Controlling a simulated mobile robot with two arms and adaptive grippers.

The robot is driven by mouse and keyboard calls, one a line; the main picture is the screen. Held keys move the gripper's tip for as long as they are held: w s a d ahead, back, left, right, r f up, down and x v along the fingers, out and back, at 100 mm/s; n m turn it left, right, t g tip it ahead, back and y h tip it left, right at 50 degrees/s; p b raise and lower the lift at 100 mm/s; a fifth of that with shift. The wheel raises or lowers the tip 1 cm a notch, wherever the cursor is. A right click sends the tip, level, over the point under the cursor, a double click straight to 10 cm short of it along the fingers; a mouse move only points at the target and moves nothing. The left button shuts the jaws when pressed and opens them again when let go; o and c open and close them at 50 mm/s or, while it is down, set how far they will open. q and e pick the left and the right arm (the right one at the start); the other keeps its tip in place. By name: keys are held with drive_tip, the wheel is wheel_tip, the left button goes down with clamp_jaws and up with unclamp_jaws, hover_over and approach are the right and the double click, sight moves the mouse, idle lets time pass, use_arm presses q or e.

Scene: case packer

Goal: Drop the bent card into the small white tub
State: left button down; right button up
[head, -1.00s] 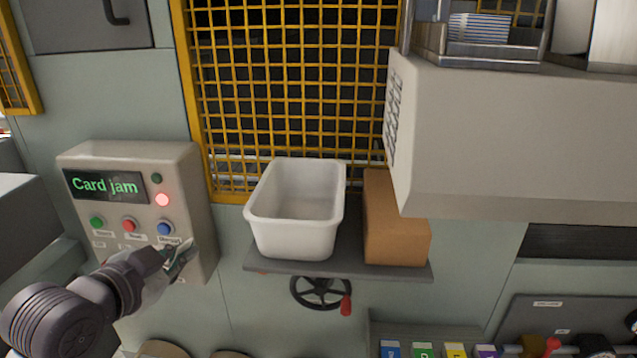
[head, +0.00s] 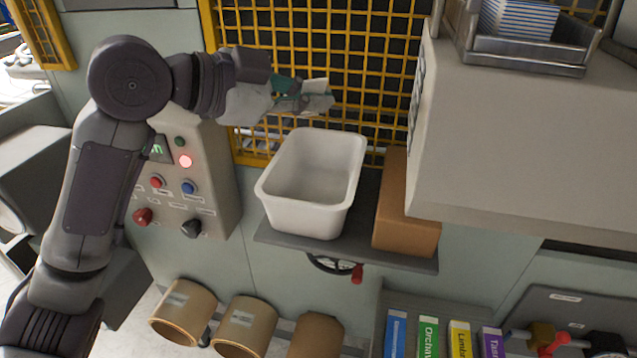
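The small white tub (head: 312,198) stands upright on a grey shelf in the middle of the head view. Its inside looks empty. My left gripper (head: 305,95) is above and just behind the tub's back rim, pointing right, in front of the yellow mesh. A small pale piece, which looks like the bent card (head: 316,87), shows at its fingertips. The fingers look shut on it, and they hide part of it. The card is apart from the tub. My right gripper is not in view.
A brown box (head: 407,215) stands on the shelf (head: 290,238) right of the tub. A large beige housing (head: 510,130) overhangs at the right. A control panel (head: 210,190) with a lit red lamp is at the left. Cardboard rolls (head: 245,325) stand below.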

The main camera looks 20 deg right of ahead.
use_arm(q)
wheel_tip(320, 180, down, 5)
drive_tip(key=b, duration=0.3)
drive_tip(key=shift+r, duration=0.2)
drive_tip(key=c, duration=1.2)
unclamp_jaws()
drive_tip(key=shift+d, duration=0.1)
drive_tip(key=shift+c, duration=0.2)
drive_tip(key=v, duration=1.2)
